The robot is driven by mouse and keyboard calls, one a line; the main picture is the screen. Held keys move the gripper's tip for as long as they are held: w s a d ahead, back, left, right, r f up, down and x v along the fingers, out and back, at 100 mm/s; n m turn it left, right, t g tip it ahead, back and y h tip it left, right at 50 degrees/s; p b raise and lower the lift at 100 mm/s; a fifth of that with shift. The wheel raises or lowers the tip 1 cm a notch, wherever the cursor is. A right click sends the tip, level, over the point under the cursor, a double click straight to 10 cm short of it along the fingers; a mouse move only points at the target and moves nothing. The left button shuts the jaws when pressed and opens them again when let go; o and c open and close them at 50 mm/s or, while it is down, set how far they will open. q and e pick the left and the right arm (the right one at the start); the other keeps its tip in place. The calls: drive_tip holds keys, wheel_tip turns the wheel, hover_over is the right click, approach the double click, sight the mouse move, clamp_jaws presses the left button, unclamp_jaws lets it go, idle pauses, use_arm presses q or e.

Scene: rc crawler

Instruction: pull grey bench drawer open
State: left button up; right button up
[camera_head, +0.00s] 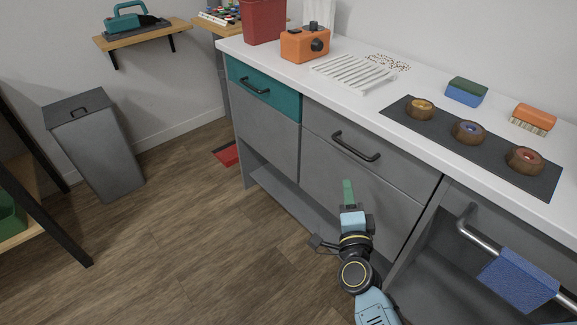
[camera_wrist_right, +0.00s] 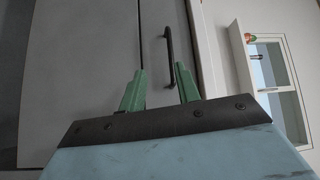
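The grey bench drawer (camera_head: 397,162) is shut under the white countertop, with a dark bar handle (camera_head: 355,146) across its front. My right gripper (camera_head: 347,190) is in front of the bench, below the handle and apart from it in the head view. In the right wrist view its two green fingers (camera_wrist_right: 160,85) are spread open with nothing between them. The handle (camera_wrist_right: 169,55) stands beyond the fingertips there, roughly in line with the gap, its lower end closer to the right finger. The grey drawer front (camera_wrist_right: 155,30) lies behind it. My left gripper is not in view.
A teal drawer (camera_head: 285,99) with its own handle is left of the grey one. A towel (camera_head: 519,278) hangs on a rail (camera_head: 478,241) at the right. The white countertop (camera_head: 345,98) holds several items.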

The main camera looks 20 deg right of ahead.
sight(349, 146)
drive_tip(key=shift+m+h, duration=0.6)
drive_tip(key=shift+m, duration=0.1)
drive_tip(key=shift+s+d+r+b+x, duration=0.15)
drive_tip(key=shift+r+b+x, duration=0.15)
drive_tip(key=shift+x, duration=2)
drive_tip(key=shift+s+d+r+b+x, duration=0.1)
drive_tip(key=shift+d+r+b+x, duration=0.2)
drive_tip(key=shift+x, duration=2.05)
drive_tip(key=shift+s+r+b+x, duration=0.15)
drive_tip(key=shift+b+x, duration=0.2)
drive_tip(key=shift+x, duration=1.95)
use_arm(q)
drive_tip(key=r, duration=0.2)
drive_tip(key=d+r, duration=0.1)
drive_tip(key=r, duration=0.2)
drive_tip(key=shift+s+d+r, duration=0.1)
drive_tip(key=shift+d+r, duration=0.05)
use_arm(e)
drive_tip(key=shift+w, duration=0.1)
clamp_jaws()
